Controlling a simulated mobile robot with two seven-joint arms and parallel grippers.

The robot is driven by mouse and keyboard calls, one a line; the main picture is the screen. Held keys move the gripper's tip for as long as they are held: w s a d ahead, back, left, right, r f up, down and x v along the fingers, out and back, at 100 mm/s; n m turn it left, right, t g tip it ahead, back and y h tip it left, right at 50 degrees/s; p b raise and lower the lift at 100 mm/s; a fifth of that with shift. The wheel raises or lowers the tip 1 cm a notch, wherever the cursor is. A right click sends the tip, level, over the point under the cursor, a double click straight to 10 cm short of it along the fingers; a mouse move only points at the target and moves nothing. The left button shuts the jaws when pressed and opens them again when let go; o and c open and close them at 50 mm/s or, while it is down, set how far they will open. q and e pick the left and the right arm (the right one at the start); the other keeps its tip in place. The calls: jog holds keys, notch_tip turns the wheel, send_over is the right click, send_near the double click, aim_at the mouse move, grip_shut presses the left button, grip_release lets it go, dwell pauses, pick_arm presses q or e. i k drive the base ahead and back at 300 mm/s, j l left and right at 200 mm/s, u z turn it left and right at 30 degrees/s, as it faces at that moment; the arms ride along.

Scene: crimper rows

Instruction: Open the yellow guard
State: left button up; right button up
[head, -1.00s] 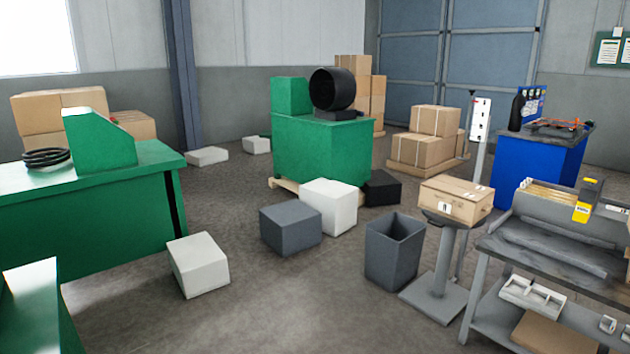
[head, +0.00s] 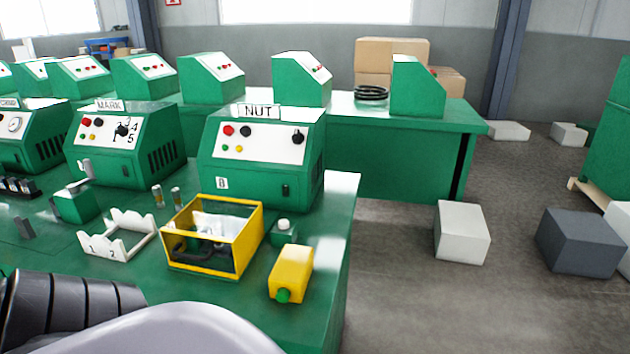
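The yellow guard (head: 246,243) is a box-shaped yellow frame with clear panels on the green bench, in front of the green machine labelled NUT (head: 262,165). Dark and pale parts show inside it. Its top looks like a frame lying level, and I cannot tell whether it is shut. At the lower left a dark ribbed part and a pale rounded part of my own body cover the front of the bench. Neither of my grippers is in view.
A yellow box with a green button (head: 291,272) stands right of the guard. A white numbered holder (head: 118,236) stands left of it. The MARK machine (head: 125,145) is further left. Pale and grey blocks (head: 461,232) lie on the floor at right, with open floor between.

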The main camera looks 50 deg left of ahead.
aim_at(247, 242)
jog(key=u, duration=2.1)
jog(key=l+u, duration=0.1)
jog(key=u, duration=0.2)
jog(key=k+l+z, duration=0.2)
jog(key=l, duration=0.55)
jog(key=i+j, duration=0.05)
jog(key=i, duration=0.05)
